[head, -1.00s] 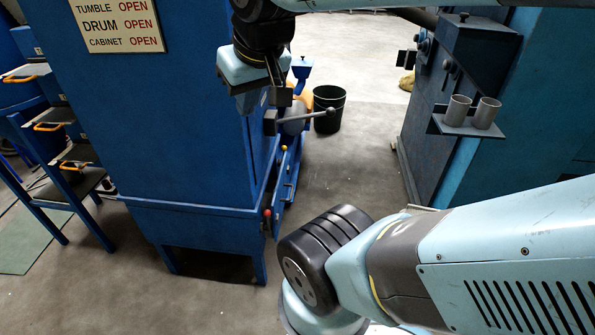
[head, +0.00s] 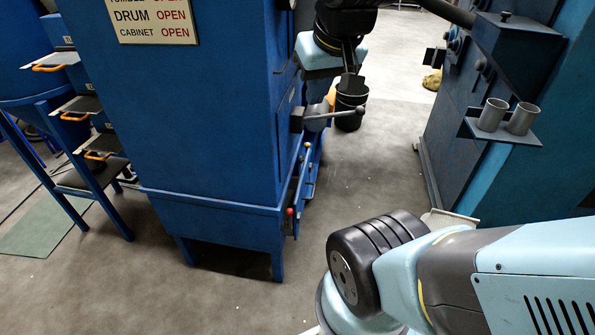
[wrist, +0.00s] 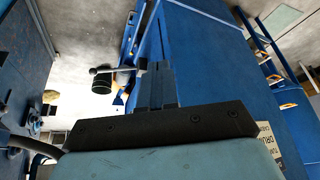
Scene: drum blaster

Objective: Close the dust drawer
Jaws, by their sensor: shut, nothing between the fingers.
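The blue cabinet (head: 215,120) stands left of centre in the head view, with its working side turned right and seen very obliquely. Low on that side is a narrow blue panel or drawer front (head: 300,190), with a red knob (head: 290,211) at its near end. I cannot tell for sure whether this is the dust drawer, or how far out it stands. My gripper (head: 351,84) is shut and empty, in the air right of the cabinet, above this low part. In the wrist view the shut fingers (wrist: 157,85) point along the cabinet's side.
A grey lever (head: 330,116) sticks out from the cabinet's side near my gripper. A dark bin (head: 350,108) stands behind. A second blue machine (head: 520,80) with two grey cups is at the right. The floor between is clear. Trays with orange handles (head: 50,67) are at the left.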

